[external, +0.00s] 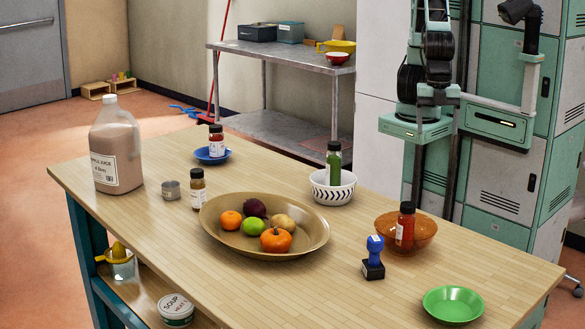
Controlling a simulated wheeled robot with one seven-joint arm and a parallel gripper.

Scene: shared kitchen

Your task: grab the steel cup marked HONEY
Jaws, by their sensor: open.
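A small grey metal cup (171,191) stands on the left part of the wooden table (340,255). It is between the big juice jug and a small bottle with a yellowish label area. I cannot read any HONEY marking on it at this size. Parts of my arm show at the upper right, behind the table and well away from the cup. I cannot make out my gripper or its fingers in this view.
A juice jug (116,150) stands left of the cup; a dark-capped bottle (198,189) stands close at its right. A wide bowl of produce (216,238) fills the table's middle. A blue plate (200,156) with a bottle lies behind. Bare table lies in front of the cup.

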